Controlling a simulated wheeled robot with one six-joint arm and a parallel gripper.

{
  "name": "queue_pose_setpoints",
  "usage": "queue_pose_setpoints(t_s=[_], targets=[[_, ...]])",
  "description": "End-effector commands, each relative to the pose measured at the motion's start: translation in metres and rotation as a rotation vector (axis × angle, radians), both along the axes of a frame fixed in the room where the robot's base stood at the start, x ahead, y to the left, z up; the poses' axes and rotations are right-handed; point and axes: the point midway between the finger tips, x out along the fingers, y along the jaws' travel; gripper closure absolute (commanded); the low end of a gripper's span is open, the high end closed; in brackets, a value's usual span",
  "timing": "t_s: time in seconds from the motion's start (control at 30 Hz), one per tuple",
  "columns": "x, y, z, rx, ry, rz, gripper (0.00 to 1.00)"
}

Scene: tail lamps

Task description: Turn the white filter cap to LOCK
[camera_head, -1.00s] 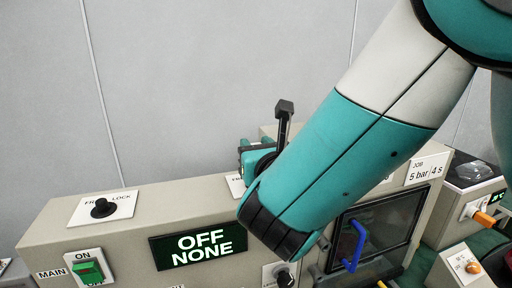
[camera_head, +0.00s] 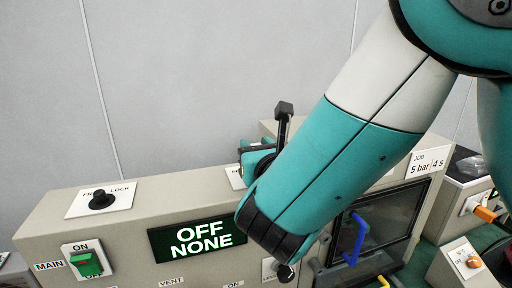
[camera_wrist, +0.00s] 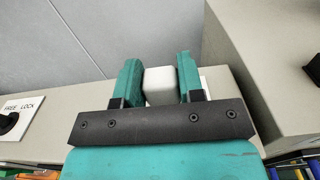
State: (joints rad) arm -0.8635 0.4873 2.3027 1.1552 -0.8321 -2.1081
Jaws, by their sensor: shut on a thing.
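The white filter cap (camera_wrist: 159,86) shows in the wrist view as a pale block with rounded edges. My gripper (camera_wrist: 160,82) has its two teal fingers on either side of it and is shut on it. In the head view my gripper (camera_head: 256,158) is mostly hidden behind my forearm, and the cap cannot be seen there. A bit of white label (camera_head: 236,177) shows beside the gripper. The cap's LOCK mark and its pointing direction cannot be read.
A black knob (camera_head: 101,199) on a FREE/LOCK plate is on the panel top at left. The display (camera_head: 198,240) reads OFF NONE. A green MAIN switch (camera_head: 86,264), a black upright lever (camera_head: 284,122) and a blue-handled door (camera_head: 355,240) are nearby.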

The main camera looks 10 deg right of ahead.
Motion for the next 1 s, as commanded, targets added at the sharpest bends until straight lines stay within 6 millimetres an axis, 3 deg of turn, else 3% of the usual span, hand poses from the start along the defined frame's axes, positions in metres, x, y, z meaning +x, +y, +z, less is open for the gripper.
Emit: queue_pose_setpoints(t_s=[0.23, 0.8, 0.83, 0.93, 1.0], targets=[[0.0, 0.0002, -0.0098, 0.0, 0.001, 0.0, 0.89], [-0.0001, 0.0001, -0.0097, 0.0, 0.001, 0.0, 0.89], [-0.0001, 0.0001, -0.0097, 0.0, 0.001, 0.0, 0.62], [-0.0001, 0.0001, -0.0097, 0.0, 0.001, 0.0, 0.39], [0.0, 0.0001, -0.0097, 0.0, 0.001, 0.0, 0.35]])
